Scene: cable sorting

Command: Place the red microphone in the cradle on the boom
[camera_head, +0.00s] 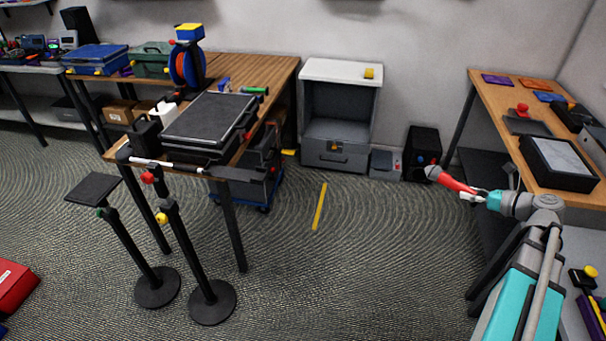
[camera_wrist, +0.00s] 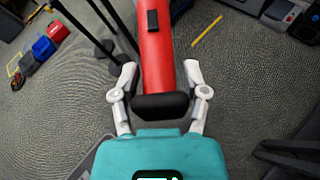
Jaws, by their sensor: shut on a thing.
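The red microphone (camera_head: 453,180) has a dark grey head and is held out to the left of my gripper (camera_head: 477,197), over open floor beside the right table. In the wrist view my gripper (camera_wrist: 161,75) has its white fingers on both sides of the red body (camera_wrist: 156,50), and the black end of the microphone lies near the teal palm. The boom (camera_head: 170,164) is a thin light bar on a black stand (camera_head: 188,245) with red and yellow knobs, at the left, far from my gripper. The cradle cannot be made out clearly at this size.
A second stand with a flat black plate (camera_head: 93,190) is left of the boom stand. A wooden table (camera_head: 265,72) with cases and a cable reel is behind it. The right table (camera_head: 490,92) is close to my arm. The middle carpet is clear except for a yellow strip (camera_head: 320,206).

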